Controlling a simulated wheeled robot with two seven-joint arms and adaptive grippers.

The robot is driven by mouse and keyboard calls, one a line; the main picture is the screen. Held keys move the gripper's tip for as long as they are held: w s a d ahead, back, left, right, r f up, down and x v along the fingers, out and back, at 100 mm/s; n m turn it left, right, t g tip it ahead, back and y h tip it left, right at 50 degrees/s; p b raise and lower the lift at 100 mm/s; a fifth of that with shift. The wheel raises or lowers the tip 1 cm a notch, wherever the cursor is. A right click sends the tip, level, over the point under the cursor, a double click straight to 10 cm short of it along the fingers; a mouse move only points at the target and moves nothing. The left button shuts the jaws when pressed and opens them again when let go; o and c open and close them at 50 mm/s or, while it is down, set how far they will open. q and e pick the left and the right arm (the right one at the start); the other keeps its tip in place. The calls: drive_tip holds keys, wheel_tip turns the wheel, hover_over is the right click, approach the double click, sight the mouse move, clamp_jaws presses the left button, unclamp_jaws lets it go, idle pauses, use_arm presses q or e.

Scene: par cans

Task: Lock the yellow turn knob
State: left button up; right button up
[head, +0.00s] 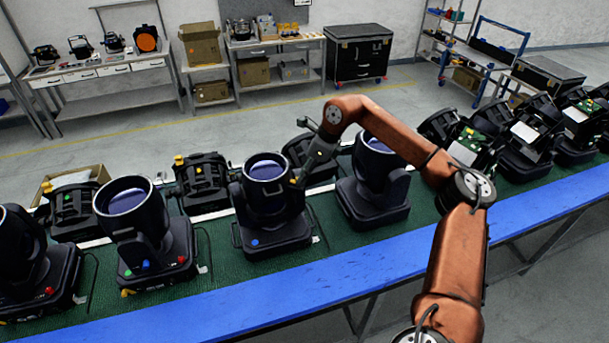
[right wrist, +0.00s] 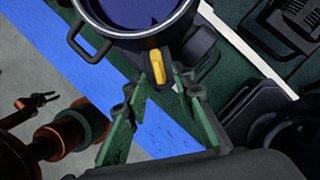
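The yellow turn knob (right wrist: 156,66) sticks out from the side of a black par can's round head, just below its rim, in the right wrist view. That par can (head: 268,205) stands on the green belt in the middle of the head view, its lens facing up. My right gripper (right wrist: 153,82) is open, its green fingertips on either side of the knob's lower end, with no clear grip on it.
Other par cans stand close on both sides, one at left (head: 135,225) and one at right (head: 375,190). More units line the belt's far side. A blue rail (head: 240,315) runs along the near edge. Shelves and a black case (head: 358,55) stand far behind.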

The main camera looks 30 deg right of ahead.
drive_tip(key=v, duration=1.2)
idle(0.4)
